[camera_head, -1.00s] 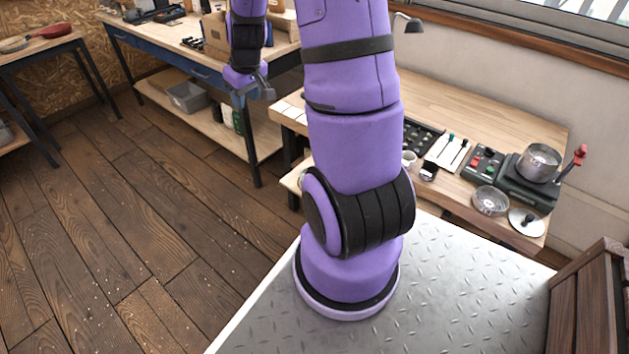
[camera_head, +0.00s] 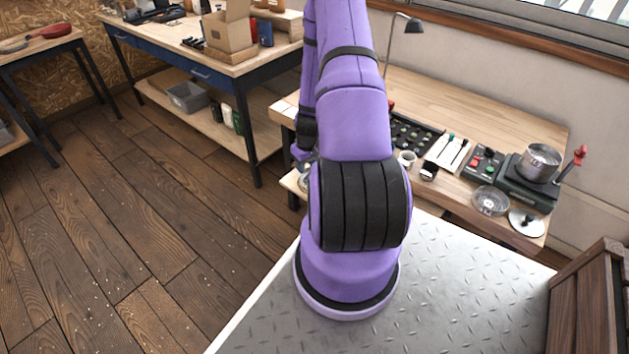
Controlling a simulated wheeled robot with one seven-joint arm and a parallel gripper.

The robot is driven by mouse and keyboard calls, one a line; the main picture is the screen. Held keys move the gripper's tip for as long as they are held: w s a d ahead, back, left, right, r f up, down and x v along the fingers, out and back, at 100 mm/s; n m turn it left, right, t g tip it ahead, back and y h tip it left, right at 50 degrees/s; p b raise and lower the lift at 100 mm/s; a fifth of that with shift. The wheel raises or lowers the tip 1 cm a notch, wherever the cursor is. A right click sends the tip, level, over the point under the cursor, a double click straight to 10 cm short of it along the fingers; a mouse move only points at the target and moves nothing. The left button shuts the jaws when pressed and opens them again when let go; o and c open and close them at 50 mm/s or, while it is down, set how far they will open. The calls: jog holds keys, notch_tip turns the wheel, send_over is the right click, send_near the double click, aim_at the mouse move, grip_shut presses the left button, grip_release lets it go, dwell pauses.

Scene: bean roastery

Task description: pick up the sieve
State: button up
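A round, shallow, shiny bowl-like thing (camera_head: 490,201) lies near the front edge of the right workbench; it may be the sieve, but I cannot make out a mesh. My gripper (camera_head: 300,157) hangs just left of my own arm, near the left end of this workbench and well left of the bowl-like thing. It is mostly hidden by my arm, and I cannot see its fingers clearly or whether it holds anything.
The right workbench (camera_head: 450,98) carries a metal pot (camera_head: 539,161) on a dark burner, a lid (camera_head: 526,222), a white cup (camera_head: 407,158), a dark compartment tray (camera_head: 415,137) and a desk lamp (camera_head: 413,25). A wooden crate (camera_head: 590,300) stands at lower right. The left floor is clear.

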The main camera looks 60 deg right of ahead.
aim_at(304, 184)
jog(key=shift+w+d+f, duration=0.1)
jog(key=shift+w+f, duration=0.15)
jog(key=shift+f, duration=1.5)
jog(key=shift+w+d+f, duration=0.1)
jog(key=shift+w+f, duration=0.1)
jog(key=shift+f, duration=1.6)
jog(key=shift+w+d+f, duration=0.1)
jog(key=shift+w+f, duration=0.15)
jog(key=shift+f, duration=1.5)
grip_shut()
